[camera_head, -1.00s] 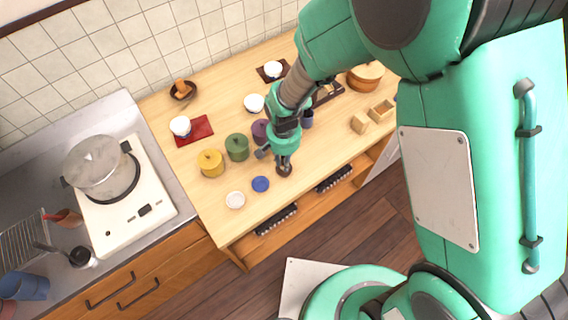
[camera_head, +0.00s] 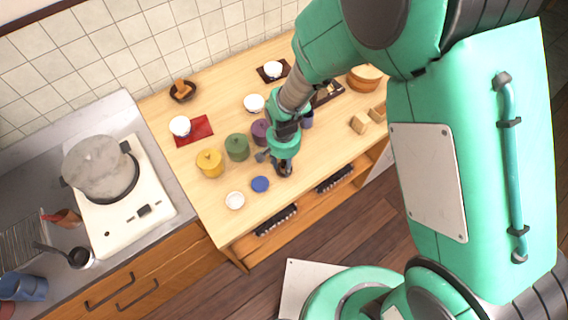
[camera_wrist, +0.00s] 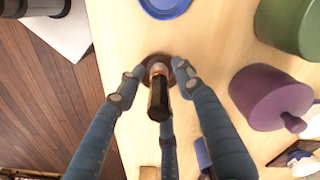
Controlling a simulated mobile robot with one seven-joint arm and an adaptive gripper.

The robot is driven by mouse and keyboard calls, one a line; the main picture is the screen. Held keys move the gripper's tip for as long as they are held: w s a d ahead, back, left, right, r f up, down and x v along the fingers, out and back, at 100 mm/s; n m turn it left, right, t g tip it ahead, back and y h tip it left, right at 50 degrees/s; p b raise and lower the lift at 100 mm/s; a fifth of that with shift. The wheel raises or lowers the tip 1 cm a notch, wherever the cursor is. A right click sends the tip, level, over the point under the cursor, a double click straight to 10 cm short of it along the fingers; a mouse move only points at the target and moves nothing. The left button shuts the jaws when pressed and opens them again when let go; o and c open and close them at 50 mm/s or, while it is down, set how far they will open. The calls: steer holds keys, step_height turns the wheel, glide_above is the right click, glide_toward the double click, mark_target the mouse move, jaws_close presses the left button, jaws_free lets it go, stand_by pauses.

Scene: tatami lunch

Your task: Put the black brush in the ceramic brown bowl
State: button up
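The black brush (camera_wrist: 158,98) stands upright on the wooden counter, its black handle toward the camera and its dark round base below. Its lower part shows in the head view (camera_head: 284,171), under my gripper. My gripper (camera_wrist: 157,74) has its blue fingers spread around the brush in the wrist view, with a gap at the sides; it looks open. In the head view my gripper (camera_head: 281,161) hangs near the counter's front edge. A dark brown bowl (camera_head: 174,95), apparently the ceramic one, sits at the back left of the counter and holds an orange-brown thing.
Yellow (camera_head: 210,164), green (camera_head: 237,148) and purple (camera_head: 260,132) lidded pots stand left of my gripper. A red mat (camera_head: 201,134) with a white bowl (camera_head: 180,126) lies nearer the brown bowl.

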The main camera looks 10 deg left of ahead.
steer(key=shift+r, duration=0.15)
step_height(320, 180, up, 12)
steer(key=shift+p, duration=0.9)
stand_by(0.5)
steer(key=shift+r, duration=0.15)
steer(key=s+d+r+t, duration=0.1)
steer(key=d+r+t, duration=0.1)
steer(key=d+r, duration=1.45)
steer(key=s+d+r+t, duration=0.3)
steer(key=s+d+r, duration=0.9)
steer(key=s+r, duration=0.1)
steer(key=shift+s+d+r+t, duration=0.15)
steer(key=shift+s+d+t, duration=0.1)
steer(key=shift+s+t, duration=0.05)
